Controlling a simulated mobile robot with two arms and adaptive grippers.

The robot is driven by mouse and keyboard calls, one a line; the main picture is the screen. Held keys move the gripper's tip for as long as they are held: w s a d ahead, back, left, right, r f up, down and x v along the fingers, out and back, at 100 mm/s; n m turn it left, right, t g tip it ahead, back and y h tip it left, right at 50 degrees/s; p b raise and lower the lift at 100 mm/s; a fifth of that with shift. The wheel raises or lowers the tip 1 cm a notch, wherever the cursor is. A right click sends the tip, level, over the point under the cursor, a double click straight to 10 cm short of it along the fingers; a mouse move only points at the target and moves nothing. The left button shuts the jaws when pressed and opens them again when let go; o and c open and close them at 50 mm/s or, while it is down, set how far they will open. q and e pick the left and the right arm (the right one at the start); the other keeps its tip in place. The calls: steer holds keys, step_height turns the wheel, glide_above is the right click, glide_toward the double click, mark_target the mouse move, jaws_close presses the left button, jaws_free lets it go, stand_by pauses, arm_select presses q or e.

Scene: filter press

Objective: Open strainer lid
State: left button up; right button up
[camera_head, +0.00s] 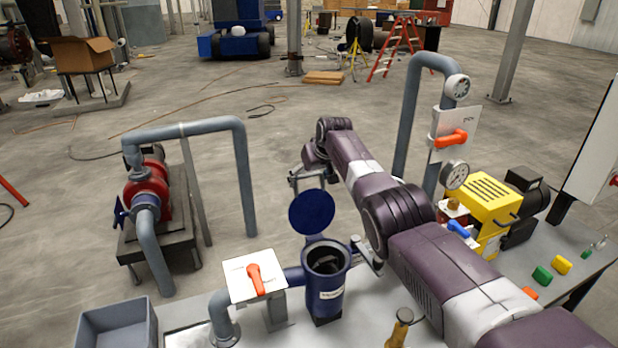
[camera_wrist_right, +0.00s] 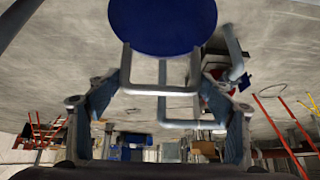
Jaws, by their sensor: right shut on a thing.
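The strainer (camera_head: 335,296) is a dark blue upright pot at the bench front, its mouth uncovered and dark inside. The round blue strainer lid (camera_head: 312,213) stands upright above and behind the mouth, swung open. In the right wrist view, the lid (camera_wrist_right: 163,22) fills the top, with a grey U-shaped lid handle (camera_wrist_right: 160,90) below it. My right gripper (camera_head: 304,178) is behind the lid, partly hidden by it. My left gripper is not in view.
A white plate with an orange lever (camera_head: 256,281) sits left of the strainer. A grey bin (camera_head: 117,329) is at the front left. A gauge (camera_head: 454,174) and yellow machine (camera_head: 482,212) stand right of my arm. A brass-topped tool (camera_head: 401,325) is at the front.

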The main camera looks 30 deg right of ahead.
steer(key=shift+w+d+r, duration=0.15)
steer(key=shift+w+r, duration=0.05)
steer(key=shift+r, duration=0.3)
steer(key=o, duration=1.4)
steer(key=shift+s+f, duration=0.15)
steer(key=shift+f, duration=0.05)
steer(key=shift+v, duration=1.05)
steer(key=v, duration=1)
steer(key=shift+f, duration=0.1)
